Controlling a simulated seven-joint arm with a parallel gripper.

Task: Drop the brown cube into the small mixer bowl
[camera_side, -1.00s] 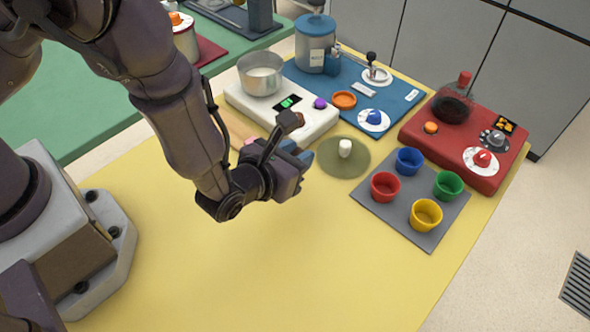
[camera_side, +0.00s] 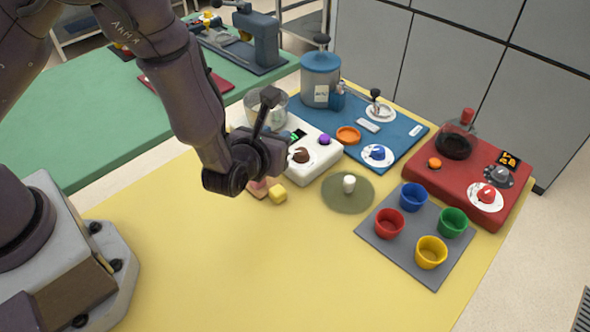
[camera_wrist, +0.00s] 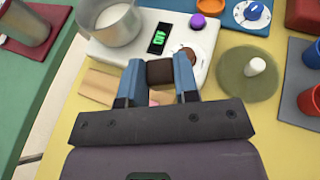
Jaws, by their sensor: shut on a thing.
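In the wrist view, my gripper (camera_wrist: 159,78) has its two blue fingers shut on the brown cube (camera_wrist: 160,71). The cube is held above the table, in front of the white unit (camera_wrist: 155,22). A round metal bowl (camera_wrist: 112,30) with pale contents stands on this unit, up and left of the cube. In the side view, the bowl (camera_side: 268,105) is partly hidden behind my gripper (camera_side: 272,150). The fingers and the cube are hidden there by my wrist and hand.
A brown knob (camera_side: 301,155) and a purple knob (camera_side: 324,139) sit on the white unit. A white piece (camera_side: 349,183) stands on a green disc (camera_side: 347,196). The table's front is clear.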

